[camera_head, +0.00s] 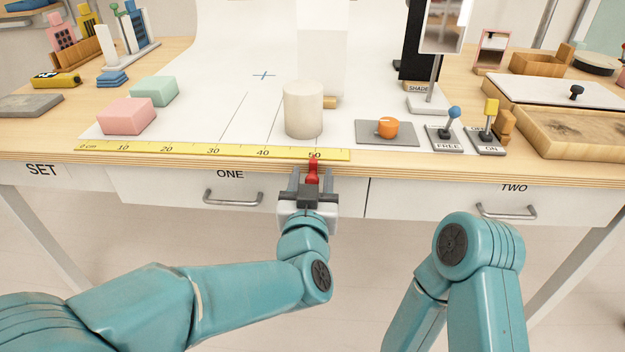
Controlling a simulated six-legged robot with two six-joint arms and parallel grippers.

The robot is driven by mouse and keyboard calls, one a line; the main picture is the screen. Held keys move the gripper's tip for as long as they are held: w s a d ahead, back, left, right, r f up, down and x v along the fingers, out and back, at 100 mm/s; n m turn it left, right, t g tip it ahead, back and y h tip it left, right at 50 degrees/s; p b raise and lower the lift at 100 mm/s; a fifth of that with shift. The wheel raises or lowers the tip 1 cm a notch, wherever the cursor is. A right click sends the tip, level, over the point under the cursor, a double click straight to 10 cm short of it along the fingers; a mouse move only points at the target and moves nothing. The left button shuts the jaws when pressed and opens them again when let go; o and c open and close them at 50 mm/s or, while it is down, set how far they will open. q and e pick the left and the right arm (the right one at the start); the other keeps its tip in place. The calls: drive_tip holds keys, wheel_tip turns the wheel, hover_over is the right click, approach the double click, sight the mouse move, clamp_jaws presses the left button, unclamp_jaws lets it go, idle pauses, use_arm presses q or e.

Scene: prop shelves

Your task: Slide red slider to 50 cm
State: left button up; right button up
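The red slider (313,167) sits at the front edge of the table on the yellow ruler (213,151). Its top is at the 50 mark. My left gripper (312,176) is just in front of the table edge, with one finger on each side of the slider's lower part. The fingers stand apart, with a gap visible beside the slider, so the gripper looks open around it. My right arm shows at the lower right, but its gripper is out of view.
A cream cylinder (304,110) stands behind the ruler near 50. Pink (127,116) and green (154,91) blocks are at left. A grey plate with an orange knob (388,127) and two levers (453,113) are at right. Drawer handles (232,198) stick out below the edge.

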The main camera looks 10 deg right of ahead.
use_arm(q)
drive_tip(key=b+v, duration=0.1)
drive_tip(key=v, duration=1.1)
drive_tip(key=shift+b, duration=0.4)
